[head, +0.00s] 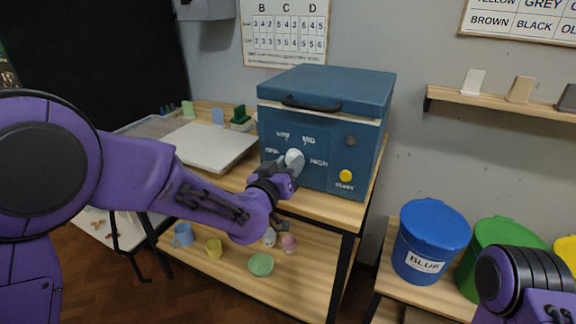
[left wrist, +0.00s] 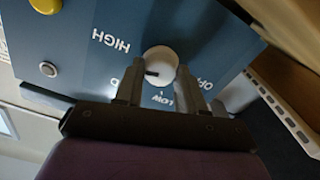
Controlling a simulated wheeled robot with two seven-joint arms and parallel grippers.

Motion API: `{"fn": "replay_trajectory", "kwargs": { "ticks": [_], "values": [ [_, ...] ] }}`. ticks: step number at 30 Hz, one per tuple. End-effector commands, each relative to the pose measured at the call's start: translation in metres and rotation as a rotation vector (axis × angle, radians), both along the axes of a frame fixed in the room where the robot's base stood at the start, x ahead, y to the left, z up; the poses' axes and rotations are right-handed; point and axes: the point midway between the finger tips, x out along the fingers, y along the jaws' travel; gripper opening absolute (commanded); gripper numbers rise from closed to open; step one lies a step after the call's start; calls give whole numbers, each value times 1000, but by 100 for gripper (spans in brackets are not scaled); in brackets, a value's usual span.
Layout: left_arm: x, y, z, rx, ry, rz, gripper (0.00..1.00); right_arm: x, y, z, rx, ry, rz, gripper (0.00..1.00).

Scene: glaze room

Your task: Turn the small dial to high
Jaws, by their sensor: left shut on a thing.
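The dial (head: 294,160) is a pale round knob on the front of a blue box-shaped kiln (head: 330,90). The words OFF, LOW, MID and HIGH (head: 319,162) stand around it. My left gripper (head: 280,180) is at the dial, coming from below left. In the left wrist view, the dial (left wrist: 160,62) sits between the two fingers of my left gripper (left wrist: 157,88), which is shut on it. A dark mark on the dial points to the MID side, where a finger partly hides the label. My right gripper is out of view; only part of my right arm shows.
A yellow START button (head: 346,176) is right of the dial, with a small round fitting (head: 350,141) above it. The kiln stands on a wooden table (head: 330,212). A white slab (head: 205,145) lies left. Blue (head: 430,235) and green (head: 497,245) bins stand right.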

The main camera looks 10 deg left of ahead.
Motion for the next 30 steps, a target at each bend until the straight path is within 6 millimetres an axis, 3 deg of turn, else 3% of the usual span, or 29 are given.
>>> {"fn": "replay_trajectory", "kwargs": {
  "ticks": [12, 30],
  "values": [
    [0, 0, -1, 241, -63, 0, 9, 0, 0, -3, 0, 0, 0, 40],
    [0, 0, -1, 303, -78, -2, 9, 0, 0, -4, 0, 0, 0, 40]
  ]
}}
